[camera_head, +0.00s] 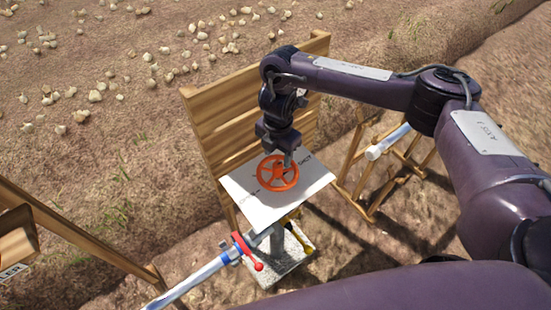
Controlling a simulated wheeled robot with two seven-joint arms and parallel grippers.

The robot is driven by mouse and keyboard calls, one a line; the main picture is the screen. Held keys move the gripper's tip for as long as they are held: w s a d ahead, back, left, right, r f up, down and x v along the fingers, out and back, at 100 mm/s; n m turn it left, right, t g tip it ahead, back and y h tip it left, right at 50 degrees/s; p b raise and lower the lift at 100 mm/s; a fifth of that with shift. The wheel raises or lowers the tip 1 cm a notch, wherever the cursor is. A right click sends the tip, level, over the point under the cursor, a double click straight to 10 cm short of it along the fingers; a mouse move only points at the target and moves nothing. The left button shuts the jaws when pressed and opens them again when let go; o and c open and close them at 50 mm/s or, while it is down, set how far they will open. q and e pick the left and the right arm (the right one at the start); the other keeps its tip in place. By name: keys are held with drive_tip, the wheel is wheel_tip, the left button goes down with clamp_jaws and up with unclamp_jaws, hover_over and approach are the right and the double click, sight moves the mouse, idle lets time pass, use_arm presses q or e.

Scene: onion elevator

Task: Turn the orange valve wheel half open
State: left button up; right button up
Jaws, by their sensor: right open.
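The orange valve wheel (266,181) lies flat over a white plate with dark lettering, on a grey post. It has a round rim with several spokes and a hub. My right gripper (287,160) points down at the wheel's far right side, its fingers at or just above the rim. It is open; whether a finger touches the wheel cannot be told. My right arm comes in from the right above the plate. My left gripper is not in view.
The white plate (253,207) stands before a wooden slatted board (225,130). A pipe (205,272) with a red lever (246,252) runs in at lower left. A wooden rack (372,190) with a pale cylinder stands right. Onions lie on the soil behind.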

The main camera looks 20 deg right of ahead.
sight(278, 164)
drive_tip(key=f, duration=0.1)
drive_tip(key=f+p, duration=0.1)
drive_tip(key=shift+s+f, duration=0.3)
drive_tip(key=shift+s, duration=0.05)
wheel_tip(278, 164, down, 2)
drive_tip(key=shift+w+f, duration=0.1)
drive_tip(key=shift+f, duration=0.05)
drive_tip(key=shift+w+a+f, duration=0.1)
drive_tip(key=shift+f, duration=0.4)
drive_tip(key=c, duration=1)
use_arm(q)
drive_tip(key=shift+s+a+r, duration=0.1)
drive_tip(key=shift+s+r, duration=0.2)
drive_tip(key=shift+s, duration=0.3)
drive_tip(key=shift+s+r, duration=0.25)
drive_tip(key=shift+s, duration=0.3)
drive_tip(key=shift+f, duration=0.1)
